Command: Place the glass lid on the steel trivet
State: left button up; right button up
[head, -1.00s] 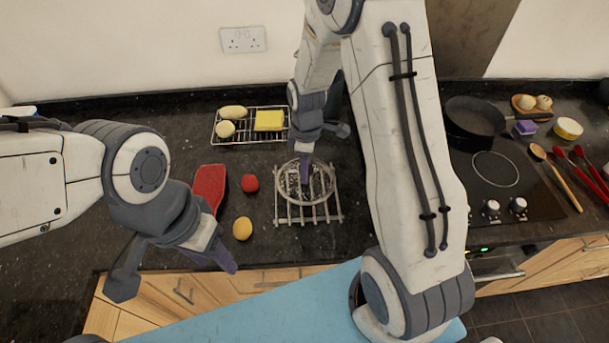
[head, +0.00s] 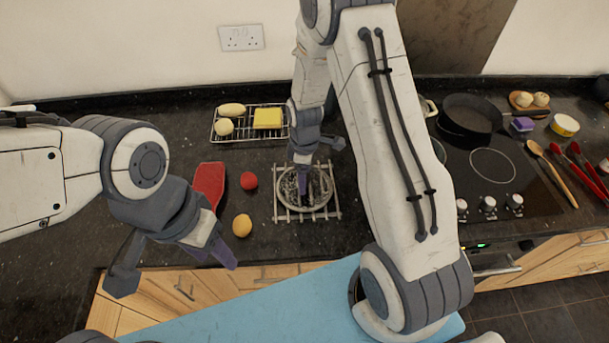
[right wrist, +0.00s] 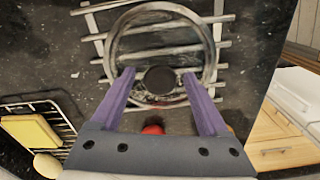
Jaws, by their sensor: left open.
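The glass lid (head: 318,203), round with a steel rim and a dark knob, lies on the steel trivet (head: 337,216) on the dark counter. In the right wrist view the lid (right wrist: 160,42) sits over the trivet's bars (right wrist: 95,22), whose ends stick out past its rim. My right gripper (head: 303,188) is above the lid; in the right wrist view its purple fingers (right wrist: 158,77) stand on both sides of the knob with gaps, open. My left gripper (head: 222,255) is open and empty near the counter's front edge.
Behind is a wire rack (head: 245,137) with yellow items. A pan (head: 470,118) and hob (head: 500,190) are to the right.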

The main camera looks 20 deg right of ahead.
jog(key=shift+r, duration=0.4)
notch_tip(320, 180, up, 11)
jog(key=b, duration=0.3)
jog(key=s+a+r+m, duration=0.2)
jog(key=s+a+r, duration=0.4)
jog(key=s+a, duration=0.5)
jog(key=s+a+m+y, duration=0.1)
jog(key=s+a+m, duration=0.2)
jog(key=s, duration=0.9)
jog(key=shift+s+r, duration=0.35)
jog(key=shift+s, duration=0.05)
